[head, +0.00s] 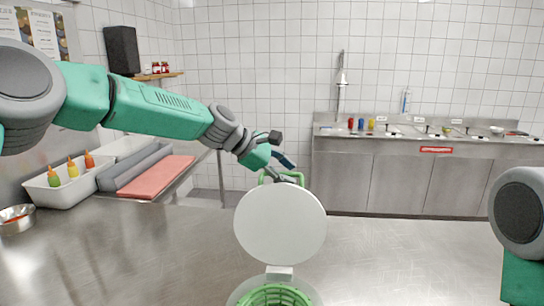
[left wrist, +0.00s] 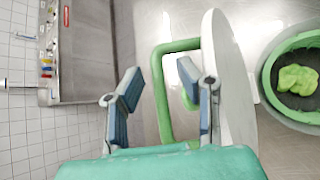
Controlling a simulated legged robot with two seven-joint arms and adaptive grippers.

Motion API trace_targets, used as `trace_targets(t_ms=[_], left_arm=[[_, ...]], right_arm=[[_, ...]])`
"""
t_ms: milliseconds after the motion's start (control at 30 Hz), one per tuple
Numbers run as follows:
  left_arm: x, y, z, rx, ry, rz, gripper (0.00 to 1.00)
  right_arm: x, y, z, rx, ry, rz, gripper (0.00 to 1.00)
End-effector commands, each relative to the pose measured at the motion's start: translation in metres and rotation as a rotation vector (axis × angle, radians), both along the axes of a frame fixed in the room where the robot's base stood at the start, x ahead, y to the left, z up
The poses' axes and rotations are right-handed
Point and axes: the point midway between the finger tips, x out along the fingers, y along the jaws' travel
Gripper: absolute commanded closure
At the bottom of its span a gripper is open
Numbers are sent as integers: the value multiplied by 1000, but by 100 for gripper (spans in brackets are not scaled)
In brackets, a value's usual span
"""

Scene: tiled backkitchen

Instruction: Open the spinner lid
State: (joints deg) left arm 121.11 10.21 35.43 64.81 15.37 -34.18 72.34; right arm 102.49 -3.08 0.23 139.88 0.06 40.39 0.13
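The spinner's round white lid (head: 280,226) stands about upright on its hinge at the bowl's far side, uncovering the spinner bowl (head: 275,295) with its green basket. In the left wrist view the lid (left wrist: 228,90) shows edge-on, beside the bowl's green rim (left wrist: 268,75), with something bright green inside. The green lid handle (left wrist: 160,100) sticks out from the lid's far face. My left gripper (head: 279,169) is behind the lid's top. In the left wrist view its fingers (left wrist: 160,80) are apart, with the handle's bar between them and one finger inside the loop. My right gripper is out of view.
The steel counter around the spinner is mostly clear. At left are a white bin (head: 62,189) of sauce bottles, a red board (head: 157,177) and a metal bowl (head: 16,219). A steel sink counter (head: 395,175) stands along the back wall. My right arm shows at the right edge.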

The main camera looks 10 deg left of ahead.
Motion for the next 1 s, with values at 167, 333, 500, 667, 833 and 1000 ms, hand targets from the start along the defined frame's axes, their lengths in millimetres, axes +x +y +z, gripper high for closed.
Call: trace_targets(t_ms=[167, 333, 500, 667, 833, 1000], left_arm=[[2, 12, 7, 2, 0, 3, 68], [3, 15, 16, 6, 0, 2, 68], [5, 21, 24, 10, 1, 1, 68], [7, 30, 31, 9, 1, 1, 68], [9, 41, 39, 6, 1, 1, 68], [11, 52, 48, 4, 0, 2, 68]], right_arm=[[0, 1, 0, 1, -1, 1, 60], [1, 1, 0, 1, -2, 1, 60], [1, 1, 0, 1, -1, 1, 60], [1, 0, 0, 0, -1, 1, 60], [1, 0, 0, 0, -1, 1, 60], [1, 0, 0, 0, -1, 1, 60]])
